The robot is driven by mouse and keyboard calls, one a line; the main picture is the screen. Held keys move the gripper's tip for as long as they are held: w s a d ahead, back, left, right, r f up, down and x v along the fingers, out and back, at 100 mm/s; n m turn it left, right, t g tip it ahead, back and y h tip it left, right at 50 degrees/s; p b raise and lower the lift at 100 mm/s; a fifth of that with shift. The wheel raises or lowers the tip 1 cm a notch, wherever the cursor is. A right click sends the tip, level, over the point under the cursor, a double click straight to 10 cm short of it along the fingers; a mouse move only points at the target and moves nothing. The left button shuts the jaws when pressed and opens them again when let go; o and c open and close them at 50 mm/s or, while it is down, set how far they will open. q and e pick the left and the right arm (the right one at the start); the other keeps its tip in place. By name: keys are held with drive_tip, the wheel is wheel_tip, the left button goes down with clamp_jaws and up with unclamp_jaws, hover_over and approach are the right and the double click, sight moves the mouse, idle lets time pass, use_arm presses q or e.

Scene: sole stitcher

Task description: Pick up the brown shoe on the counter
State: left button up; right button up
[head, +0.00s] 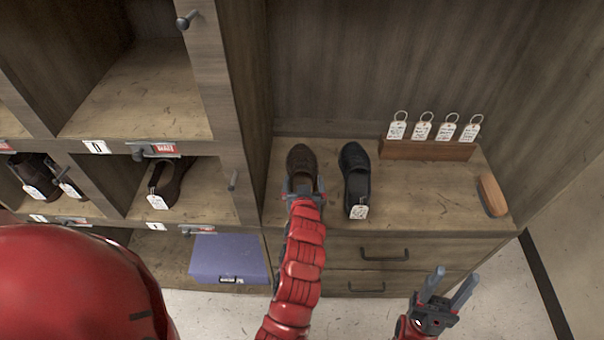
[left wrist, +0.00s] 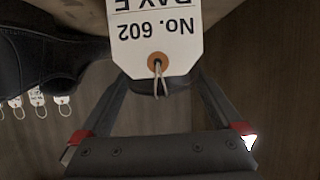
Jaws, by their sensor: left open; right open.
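The brown shoe (head: 302,160) stands on the counter (head: 420,190), toe to the back, left of a black shoe (head: 355,172). My left gripper (head: 303,192) is open at the brown shoe's near end, its fingers on either side of the heel. In the left wrist view, a white tag (left wrist: 155,38) reading "No. 602" hangs on a string between the fingers of my left gripper (left wrist: 162,88) and hides most of the heel. Whether the fingers touch the shoe cannot be told. My right gripper (head: 455,278) is open and empty, in front of the drawers.
A wooden block with several tags (head: 430,149) stands at the counter's back right. A brush-like wooden piece (head: 492,195) lies at the right edge. Shelves with other shoes and a purple box (head: 230,256) are on the left. The counter's front middle is clear.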

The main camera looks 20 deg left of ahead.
sight(302, 173)
use_arm(q)
drive_tip(key=p+x, duration=0.2)
drive_tip(key=x, duration=0.3)
drive_tip(key=shift+s+a, duration=0.1)
drive_tip(key=shift+a, duration=0.1)
drive_tip(key=shift+w+f, duration=0.15)
drive_tip(key=shift+w, duration=0.15)
clamp_jaws()
